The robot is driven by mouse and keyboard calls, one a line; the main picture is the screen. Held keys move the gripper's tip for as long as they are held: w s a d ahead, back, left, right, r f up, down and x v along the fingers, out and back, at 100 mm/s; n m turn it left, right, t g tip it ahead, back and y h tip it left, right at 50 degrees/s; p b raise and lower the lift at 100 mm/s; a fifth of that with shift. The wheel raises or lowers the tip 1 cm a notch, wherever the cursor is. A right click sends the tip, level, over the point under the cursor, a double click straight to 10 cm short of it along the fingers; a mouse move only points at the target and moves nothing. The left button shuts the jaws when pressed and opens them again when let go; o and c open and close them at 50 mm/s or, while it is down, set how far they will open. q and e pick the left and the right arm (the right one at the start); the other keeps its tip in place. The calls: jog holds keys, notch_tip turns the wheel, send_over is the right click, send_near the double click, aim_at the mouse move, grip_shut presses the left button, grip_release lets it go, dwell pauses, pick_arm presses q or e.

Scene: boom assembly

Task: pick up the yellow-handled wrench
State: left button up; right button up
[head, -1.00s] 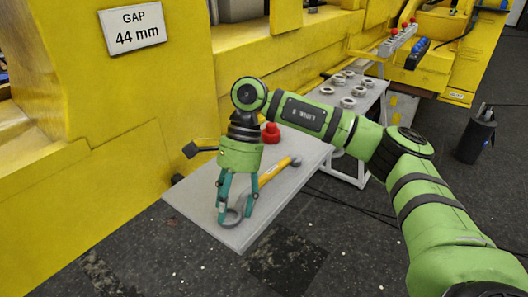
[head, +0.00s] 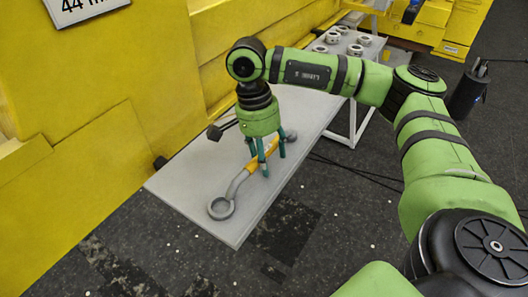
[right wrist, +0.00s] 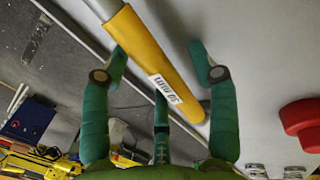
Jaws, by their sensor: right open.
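The yellow-handled wrench lies on the grey table, its grey ring end (head: 221,208) toward the front left and its yellow handle (head: 257,161) running back to the right. My right gripper (head: 267,160) is open and points down at the handle, with its teal fingers around it. In the right wrist view the yellow handle (right wrist: 155,58), with a white label, runs diagonally between the spread fingers of the right gripper (right wrist: 160,72). I cannot tell whether any finger touches it. My left gripper is not in view.
The grey table (head: 180,187) stands against a yellow machine body (head: 90,120). Several metal rings (head: 335,37) sit at its far end. A red part (right wrist: 302,122) is near the gripper in the right wrist view. Dark floor lies to the right.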

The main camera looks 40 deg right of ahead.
jog(key=shift+s, duration=0.1)
grip_shut()
jog(key=shift+r+b, duration=0.3)
jog(key=shift+r, duration=0.15)
jog(key=r, duration=0.2)
jog(key=s+r+b, duration=0.1)
jog(key=shift+a+r+b, duration=0.2)
jog(key=shift+r+b, duration=0.1)
jog(key=shift+r, duration=0.1)
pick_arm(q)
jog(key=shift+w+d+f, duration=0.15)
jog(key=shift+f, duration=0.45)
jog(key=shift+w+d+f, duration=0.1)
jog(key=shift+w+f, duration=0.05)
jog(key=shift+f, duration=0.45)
pick_arm(e)
jog(key=s+a+r, duration=0.2)
jog(key=s+r, duration=0.4)
jog(key=s, duration=0.4)
jog(key=shift+a+r, duration=0.15)
jog(key=shift+a, duration=0.2)
jog(key=shift+s, duration=0.1)
